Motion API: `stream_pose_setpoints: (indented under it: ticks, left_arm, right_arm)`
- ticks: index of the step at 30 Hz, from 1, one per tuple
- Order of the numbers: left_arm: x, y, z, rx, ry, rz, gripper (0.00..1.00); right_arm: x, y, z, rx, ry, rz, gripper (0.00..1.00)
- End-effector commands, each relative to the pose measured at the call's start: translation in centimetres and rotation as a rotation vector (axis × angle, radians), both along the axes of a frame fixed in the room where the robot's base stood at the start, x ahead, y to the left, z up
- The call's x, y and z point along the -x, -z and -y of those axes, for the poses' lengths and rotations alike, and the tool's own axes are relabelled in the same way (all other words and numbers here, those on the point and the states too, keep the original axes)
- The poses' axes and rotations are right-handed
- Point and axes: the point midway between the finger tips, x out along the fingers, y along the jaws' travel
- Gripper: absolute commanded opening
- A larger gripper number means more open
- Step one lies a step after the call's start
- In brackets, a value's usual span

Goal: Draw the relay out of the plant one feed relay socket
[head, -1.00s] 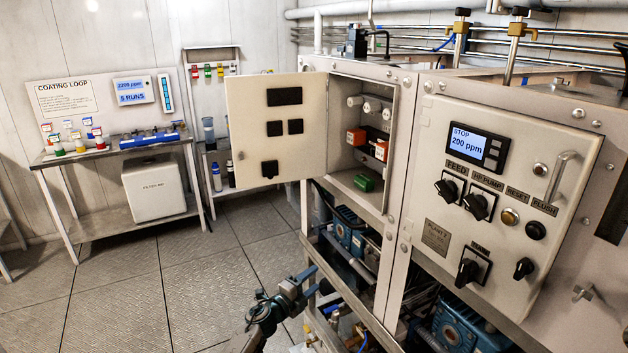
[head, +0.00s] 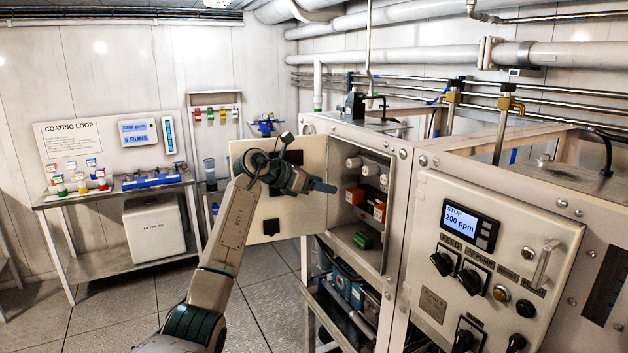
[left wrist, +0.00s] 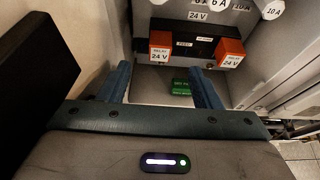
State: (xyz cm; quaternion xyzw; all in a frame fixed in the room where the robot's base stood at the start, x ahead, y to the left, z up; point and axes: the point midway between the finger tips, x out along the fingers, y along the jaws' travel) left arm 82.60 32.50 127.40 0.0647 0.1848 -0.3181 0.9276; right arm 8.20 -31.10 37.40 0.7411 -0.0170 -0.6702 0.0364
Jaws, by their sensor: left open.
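Two orange relays sit in the dark socket strip inside the open cabinet. The left relay (left wrist: 160,47) and the right relay (left wrist: 230,52) show white "RELAY 24 V" labels in the left wrist view. A small "FEED" label (left wrist: 183,43) is on the strip just right of the left relay. In the head view the left relay (head: 355,195) and right relay (head: 379,211) are also seen. My left gripper (head: 326,187) is open and empty at the cabinet opening, short of the relays. Its blue fingers (left wrist: 163,82) point toward the strip. My right gripper is out of view.
The cabinet door (head: 295,215) stands open to the left, behind my left arm. A green block (head: 363,240) lies on the cabinet floor, below the relays. White round breakers (head: 370,168) are above them. The neighbouring panel (head: 500,260) is closed. Floor is free at lower left.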

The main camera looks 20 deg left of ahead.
Motion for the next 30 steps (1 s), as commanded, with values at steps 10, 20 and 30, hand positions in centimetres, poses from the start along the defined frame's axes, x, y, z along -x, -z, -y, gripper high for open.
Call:
stream_pose_setpoints:
  ticks: [10,20,30]
  left_arm:
    - [-4.5,2.0,3.8,0.004,0.003,-0.003,0.58]
    - [-6.4,3.3,5.1,0.003,0.001,0.000,0.58]
    - [-6.4,3.4,5.1,0.003,0.001,0.000,0.39]
  right_arm:
    - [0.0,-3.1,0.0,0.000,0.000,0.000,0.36]
    - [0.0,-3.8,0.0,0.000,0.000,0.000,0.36]
    - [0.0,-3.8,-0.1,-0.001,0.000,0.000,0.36]
